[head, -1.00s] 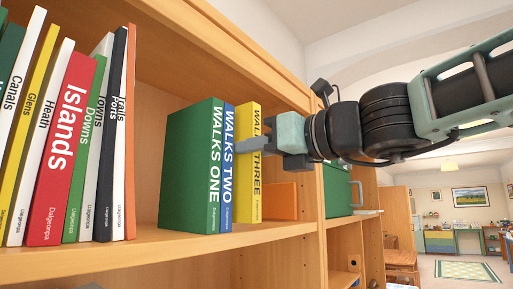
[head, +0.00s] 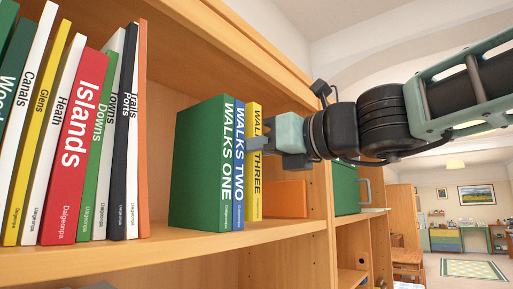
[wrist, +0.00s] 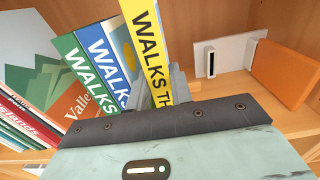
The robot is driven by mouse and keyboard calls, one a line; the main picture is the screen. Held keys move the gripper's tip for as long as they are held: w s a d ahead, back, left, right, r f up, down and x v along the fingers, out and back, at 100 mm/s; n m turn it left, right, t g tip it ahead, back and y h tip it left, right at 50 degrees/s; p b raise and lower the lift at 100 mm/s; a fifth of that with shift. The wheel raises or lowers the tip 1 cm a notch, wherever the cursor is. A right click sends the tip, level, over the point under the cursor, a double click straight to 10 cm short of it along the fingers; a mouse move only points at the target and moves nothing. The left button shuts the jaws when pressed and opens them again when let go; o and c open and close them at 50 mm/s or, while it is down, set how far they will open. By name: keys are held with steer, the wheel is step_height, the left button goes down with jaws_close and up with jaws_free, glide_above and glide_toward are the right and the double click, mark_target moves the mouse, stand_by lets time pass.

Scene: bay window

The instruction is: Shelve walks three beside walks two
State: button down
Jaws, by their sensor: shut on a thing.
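The yellow book Walks Three (head: 255,160) stands upright on the shelf (head: 180,242), to the right of the blue Walks Two (head: 239,165). The green Walks One (head: 203,165) stands left of Walks Two. My gripper (head: 262,145) is shut on Walks Three at its spine. In the wrist view, Walks Three (wrist: 142,40) is between the fingers, with Walks Two (wrist: 100,55) and Walks One (wrist: 82,70) to its left.
An orange block (head: 287,198) lies on the shelf to the right; it also shows in the wrist view (wrist: 287,72), near a white plate-like thing (wrist: 228,55). Several books, among them the red Islands (head: 78,150), stand at the left. A bare gap separates them from Walks One.

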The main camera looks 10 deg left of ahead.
steer(key=shift+f+b, duration=0.5)
steer(key=shift+b, duration=0.05)
stand_by(0.5)
steer(key=c, duration=1.2)
jaws_free()
steer(key=shift+o, duration=0.2)
steer(key=shift+f, duration=0.15)
steer(key=shift+b+v, duration=0.4)
steer(key=shift+v, duration=1.8)
steer(key=v, duration=0.7)
steer(key=shift+d+b, duration=0.3)
steer(key=shift+s, duration=0.1)
